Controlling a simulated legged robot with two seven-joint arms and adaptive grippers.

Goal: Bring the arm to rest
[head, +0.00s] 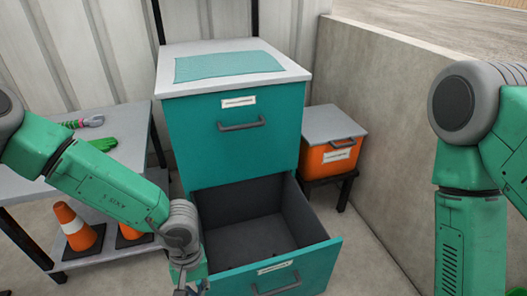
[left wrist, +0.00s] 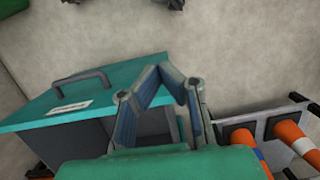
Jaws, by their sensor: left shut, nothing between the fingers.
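My left arm (head: 100,185) reaches in from the left in the head view. Its gripper (head: 190,284) points down at the bottom edge, just left of the open lower drawer (head: 318,262), and is partly cut off. In the left wrist view the gripper's fingers (left wrist: 160,70) are shut and empty, in front of the teal drawer front (left wrist: 30,112) with its grey handle. I cannot tell whether the gripper touches the drawer. My right arm (head: 465,190) stands at the right edge of the head view; its gripper is out of the picture.
The teal cabinet (head: 235,135) has its upper drawer shut and the lower one pulled out, looking empty. An orange box (head: 330,157) stands on a low stand to the right. At left a grey table (head: 30,178) stands over orange cones (head: 78,227). A concrete wall (head: 390,110) bounds the right.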

